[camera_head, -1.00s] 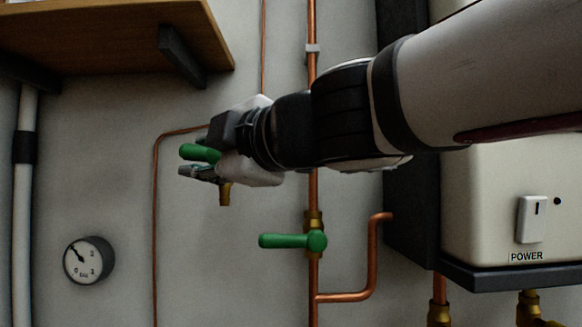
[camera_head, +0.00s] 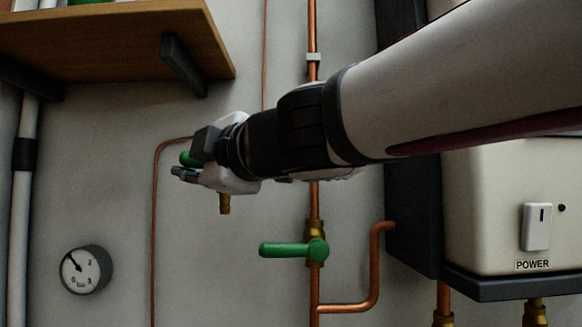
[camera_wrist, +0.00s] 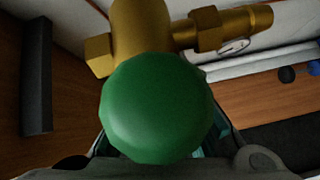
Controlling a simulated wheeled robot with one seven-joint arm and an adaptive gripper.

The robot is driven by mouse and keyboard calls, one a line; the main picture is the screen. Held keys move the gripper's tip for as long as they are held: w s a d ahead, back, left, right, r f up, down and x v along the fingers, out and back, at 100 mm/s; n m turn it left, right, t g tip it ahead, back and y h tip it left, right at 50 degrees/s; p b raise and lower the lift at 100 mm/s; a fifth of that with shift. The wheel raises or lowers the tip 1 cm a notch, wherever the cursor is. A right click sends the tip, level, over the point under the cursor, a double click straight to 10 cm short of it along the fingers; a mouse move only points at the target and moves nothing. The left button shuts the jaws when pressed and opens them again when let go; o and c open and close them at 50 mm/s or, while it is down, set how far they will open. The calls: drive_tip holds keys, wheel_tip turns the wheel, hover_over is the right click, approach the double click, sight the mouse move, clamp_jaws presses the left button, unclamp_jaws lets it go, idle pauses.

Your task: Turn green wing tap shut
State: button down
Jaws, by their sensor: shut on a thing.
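The green tap's handle (camera_head: 187,158) shows as a small green end at my gripper (camera_head: 193,162), left of the vertical copper pipe in the head view. My gripper is shut on this handle, and its jaws and wrist hide most of the tap. A brass outlet (camera_head: 224,204) points down below the gripper. In the wrist view the green handle (camera_wrist: 157,108) is a large rounded end close to the camera, between the fingers. Its brass body (camera_wrist: 142,32) stands behind it, with a brass spout (camera_wrist: 225,28) reaching right.
A green lever tap (camera_head: 290,250) sits on the copper pipe (camera_head: 314,205), lower right of my gripper. A wooden shelf (camera_head: 110,42) hangs at upper left. A gauge (camera_head: 86,269) is at lower left. A white boiler (camera_head: 490,215) stands right, below my arm.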

drive_tip(key=shift+s+n+h+p, duration=0.15)
drive_tip(key=shift+n+h+p, duration=0.2)
drive_tip(key=shift+p, duration=1.7)
drive_tip(key=shift+f+p, duration=0.15)
drive_tip(key=shift+p, duration=0.85)
drive_tip(key=shift+f+n+g+h, duration=0.2)
drive_tip(key=shift+n+g+h, duration=0.05)
drive_tip(key=shift+g, duration=0.05)
drive_tip(key=c, duration=1.7)
unclamp_jaws()
drive_tip(key=shift+d, duration=0.1)
drive_tip(key=v, duration=1.2)
